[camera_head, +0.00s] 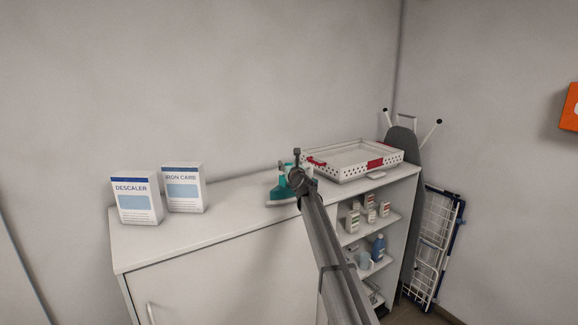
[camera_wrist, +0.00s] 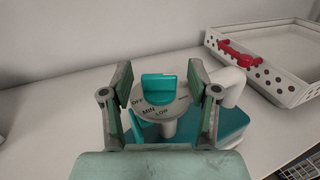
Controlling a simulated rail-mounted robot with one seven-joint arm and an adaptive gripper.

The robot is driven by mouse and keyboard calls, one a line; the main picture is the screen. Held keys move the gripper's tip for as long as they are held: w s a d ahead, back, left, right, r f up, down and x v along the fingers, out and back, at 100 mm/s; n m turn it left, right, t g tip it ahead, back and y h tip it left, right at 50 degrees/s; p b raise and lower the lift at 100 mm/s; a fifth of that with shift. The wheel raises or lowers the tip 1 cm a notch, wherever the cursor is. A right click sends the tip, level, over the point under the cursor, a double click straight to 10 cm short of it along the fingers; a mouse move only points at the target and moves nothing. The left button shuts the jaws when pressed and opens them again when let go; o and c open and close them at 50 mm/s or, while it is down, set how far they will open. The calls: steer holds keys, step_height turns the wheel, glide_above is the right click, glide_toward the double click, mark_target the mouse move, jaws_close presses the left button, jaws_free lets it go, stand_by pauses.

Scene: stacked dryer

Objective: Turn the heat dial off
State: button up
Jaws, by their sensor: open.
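The heat dial is a teal knob (camera_wrist: 158,88) on a round pale plate (camera_wrist: 158,112) marked OFF at left, MIN and LOW in front, and a small unreadable word at right. It tops a teal iron (camera_wrist: 232,122), which also shows in the head view (camera_head: 279,192) on the white cabinet. My gripper (camera_wrist: 159,79) is open, with one finger on each side of the knob and a visible gap at both sides. Which mark the knob points to is not clear. In the head view my arm partly hides the iron, and the dial is too small to make out.
A white perforated tray (camera_head: 345,172) with red parts stands right of the iron. Descaler (camera_head: 137,200) and iron care (camera_head: 184,190) boxes stand at left on the cabinet top (camera_head: 190,240). Shelves with bottles lie below right, beside an ironing board (camera_head: 402,143).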

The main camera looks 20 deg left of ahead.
steer(key=v, duration=1.1)
steer(key=shift+s+d, duration=0.25)
steer(key=shift+d, duration=0.05)
